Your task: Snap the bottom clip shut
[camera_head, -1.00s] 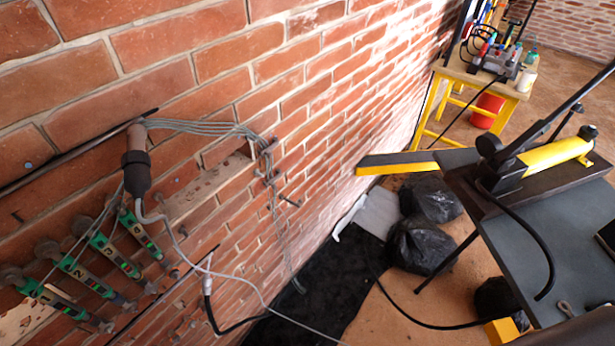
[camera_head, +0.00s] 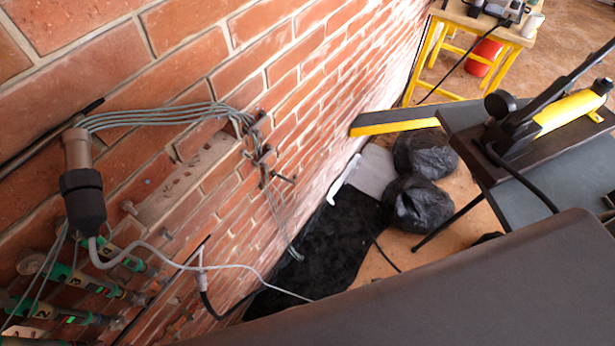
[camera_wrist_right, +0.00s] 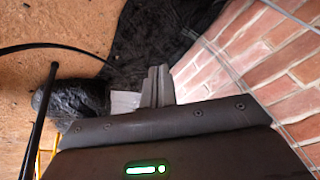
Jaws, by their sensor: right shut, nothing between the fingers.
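Grey cables (camera_head: 165,115) run from a dark cylindrical connector (camera_head: 82,195) along the brick wall and turn down past small dark fittings (camera_head: 258,155). The lower cable run ends near the floor at a small pale piece (camera_head: 295,254). I cannot tell which part is the bottom clip, or whether any clip is open or shut. My right gripper (camera_wrist_right: 157,88) is shut and empty in the right wrist view, with black sheeting and the wall's foot beyond its fingers. My left gripper is not in view.
Numbered green gauges (camera_head: 75,280) stick out at lower left. A black sheet (camera_head: 335,235) and black bags (camera_head: 418,200) lie by the wall's foot. A table with a yellow hand pump (camera_head: 570,110) and a yellow-edged bar (camera_head: 395,122) stand right. My dark arm part covers the lower right.

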